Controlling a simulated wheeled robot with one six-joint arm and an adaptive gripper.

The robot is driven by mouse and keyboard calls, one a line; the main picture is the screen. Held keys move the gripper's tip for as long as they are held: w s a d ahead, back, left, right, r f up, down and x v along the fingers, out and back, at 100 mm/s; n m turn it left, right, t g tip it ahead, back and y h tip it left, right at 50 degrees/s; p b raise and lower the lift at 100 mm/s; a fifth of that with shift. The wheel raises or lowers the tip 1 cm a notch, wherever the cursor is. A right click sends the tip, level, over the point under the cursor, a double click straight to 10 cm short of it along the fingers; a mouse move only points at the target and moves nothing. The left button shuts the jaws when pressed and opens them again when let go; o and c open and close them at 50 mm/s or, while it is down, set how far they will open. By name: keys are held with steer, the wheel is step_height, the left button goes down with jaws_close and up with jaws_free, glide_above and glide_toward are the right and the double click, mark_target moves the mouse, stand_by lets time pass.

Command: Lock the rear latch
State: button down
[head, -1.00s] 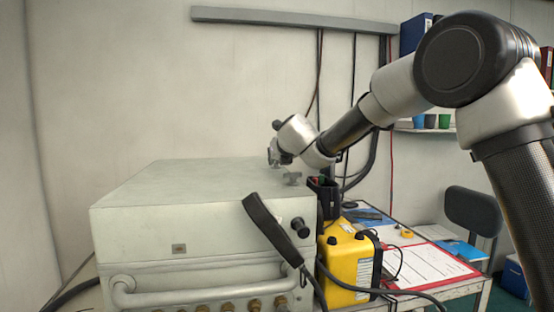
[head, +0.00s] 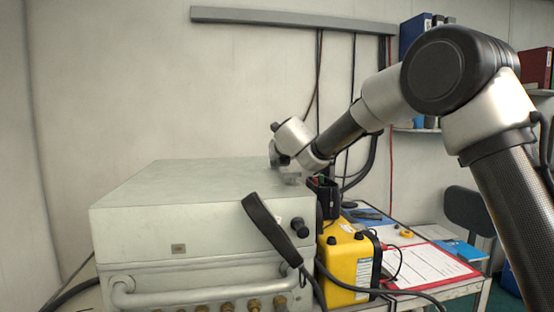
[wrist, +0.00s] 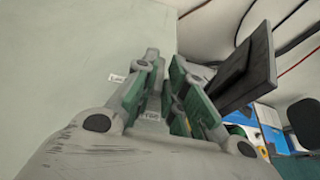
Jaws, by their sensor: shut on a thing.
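The pale grey air panel case (head: 150,240) stands at the left of the head view, its flat lid on top. My gripper (head: 284,168) is low over the right edge of the lid, near its rear corner. In the wrist view the two green-padded fingers of my gripper (wrist: 165,80) are close together beside the lid (wrist: 80,60). They are shut on a small grey part, apparently the rear latch, which the fingers mostly hide. Small white labels show near the fingers. I cannot tell how far the latch is turned.
A black strap-like handle (head: 268,230) and a black knob (head: 300,227) are at the case's front right. A yellow box (head: 348,262) stands right of the case, beside a red clipboard (head: 430,265) on the table. A dark panel (wrist: 245,70) rises right of the fingers.

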steer(key=shift+a, duration=0.15)
steer(key=shift+s+a+m+h, duration=0.1)
steer(key=shift+a+m+h, duration=0.05)
steer(key=shift+m+h, duration=0.6)
steer(key=m+h, duration=0.1)
steer(key=h, duration=0.1)
steer(key=m+h, duration=0.2)
steer(key=shift+a, duration=0.35)
steer(key=m+h, duration=0.2)
steer(key=m+g+h, duration=0.2)
steer(key=m+h, duration=0.1)
steer(key=shift+w+a+m+h, duration=0.3)
steer(key=shift+a+m+h, duration=0.05)
steer(key=c, duration=1.6)
jaws_free()
steer(key=shift+w+d, duration=0.1)
steer(key=shift+d, duration=0.05)
steer(key=shift+o, duration=0.2)
